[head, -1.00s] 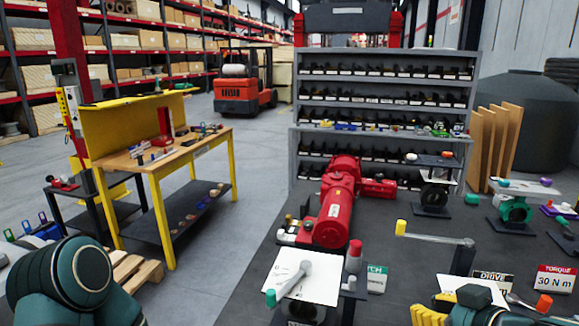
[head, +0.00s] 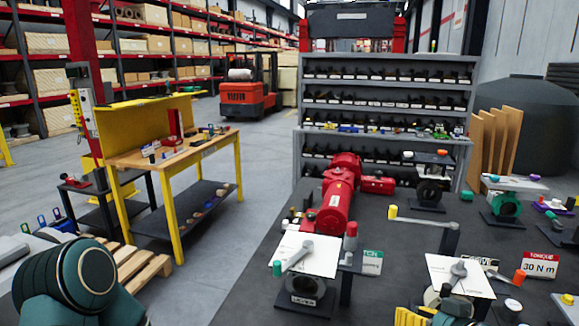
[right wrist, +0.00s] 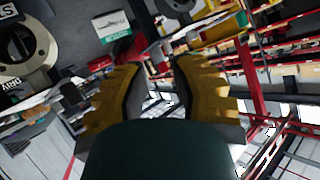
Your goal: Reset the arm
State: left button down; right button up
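A grey lever arm with a green knob (head: 290,258) lies over a white plate at the bench's near side, on a stand marked LEVER. Another arm with a yellow knob (head: 424,223) reaches level to a dark post. A third, with an orange knob (head: 490,270), sits over a white plate at the front right. I cannot tell which is the task's arm. My right gripper (head: 412,316) shows only as yellow finger parts at the bottom edge of the head view. In the right wrist view its two yellow fingers (right wrist: 157,65) are apart and nothing shows between them. My left gripper is out of view.
The dark bench (head: 385,265) carries a red actuator (head: 336,205), a green-bodied valve (head: 507,207) and a "30 N m" torque sign (head: 541,265). Grey bin shelves (head: 388,85) stand behind. A yellow-framed workbench (head: 177,165) and a pallet (head: 143,268) are at left, with open floor between.

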jog(key=w+a+f+m+g, duration=0.1)
jog(key=a+f+m+g, duration=0.35)
jog(key=f, duration=1.05)
jog(key=s+a+f+g, duration=0.1)
jog(key=s+a+f, duration=0.1)
jog(key=f, duration=0.4)
jog(key=s+a+f+n+g+h, duration=0.1)
jog(key=s+a+f+g, duration=0.1)
jog(key=s+f, duration=0.3)
jog(key=s+a+f+g, duration=0.2)
jog(key=s+a+f, duration=0.1)
jog(key=f, duration=0.3)
jog(key=shift+s+a+f+n+b, duration=0.25)
jog(key=shift+a+f+n+b, duration=0.15)
jog(key=shift+a, duration=0.3)
jog(key=shift+r, duration=0.1)
